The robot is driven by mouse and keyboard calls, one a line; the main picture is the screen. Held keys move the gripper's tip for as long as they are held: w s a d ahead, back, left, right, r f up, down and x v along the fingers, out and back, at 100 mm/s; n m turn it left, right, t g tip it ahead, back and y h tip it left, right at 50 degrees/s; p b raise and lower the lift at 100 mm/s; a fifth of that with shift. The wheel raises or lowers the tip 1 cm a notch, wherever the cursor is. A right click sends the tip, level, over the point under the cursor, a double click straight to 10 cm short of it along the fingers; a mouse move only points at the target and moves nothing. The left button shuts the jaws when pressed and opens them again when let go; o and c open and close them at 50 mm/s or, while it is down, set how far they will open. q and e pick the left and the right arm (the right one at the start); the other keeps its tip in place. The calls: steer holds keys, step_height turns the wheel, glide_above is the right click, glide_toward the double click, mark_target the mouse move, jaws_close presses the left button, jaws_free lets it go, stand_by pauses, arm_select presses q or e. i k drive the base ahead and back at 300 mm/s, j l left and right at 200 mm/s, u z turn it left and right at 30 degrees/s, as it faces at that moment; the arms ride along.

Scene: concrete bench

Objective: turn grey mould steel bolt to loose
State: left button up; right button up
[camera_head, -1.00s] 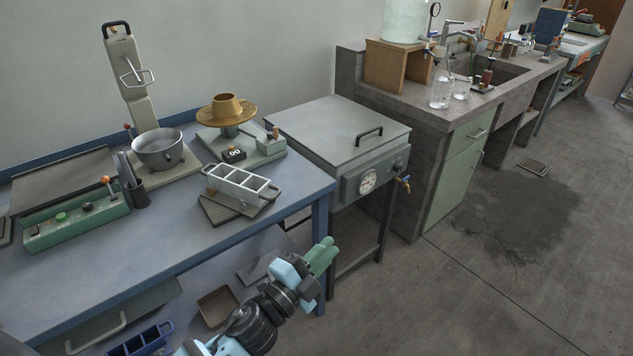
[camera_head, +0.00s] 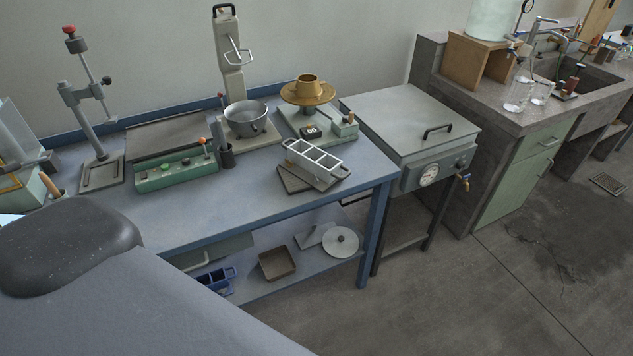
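The grey mould (camera_head: 314,161), an open metal frame with several compartments and a handle at its end, sits tilted over a dark flat tray (camera_head: 295,180) near the right front of the blue bench. Its steel bolt is too small to make out. A blue mould (camera_head: 215,278) stands on the shelf below the bench. Neither gripper's fingers show in the head view, so I cannot see whether they are open or shut. Nothing is touching the grey mould from my side.
A steel bowl (camera_head: 246,119), a scale with a brass pan (camera_head: 307,95) and a green control box (camera_head: 176,171) stand around the mould. A grey oven (camera_head: 411,118) is to the right. A large grey shape close to the camera hides the bench's left front.

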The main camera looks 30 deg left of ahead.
mark_target(307, 160)
steer(key=i+l+u, duration=0.1)
steer(key=u, duration=0.7)
steer(key=i+l+u, duration=0.15)
steer(key=l+u, duration=0.25)
steer(key=i+l+u, duration=0.1)
steer(key=l+u, duration=0.25)
steer(key=i+l+u, duration=0.15)
steer(key=l, duration=0.25)
steer(key=l+u, duration=0.2)
steer(key=l, duration=0.25)
steer(key=l+u, duration=0.1)
steer(key=l, duration=1.65)
steer(key=i, duration=0.05)
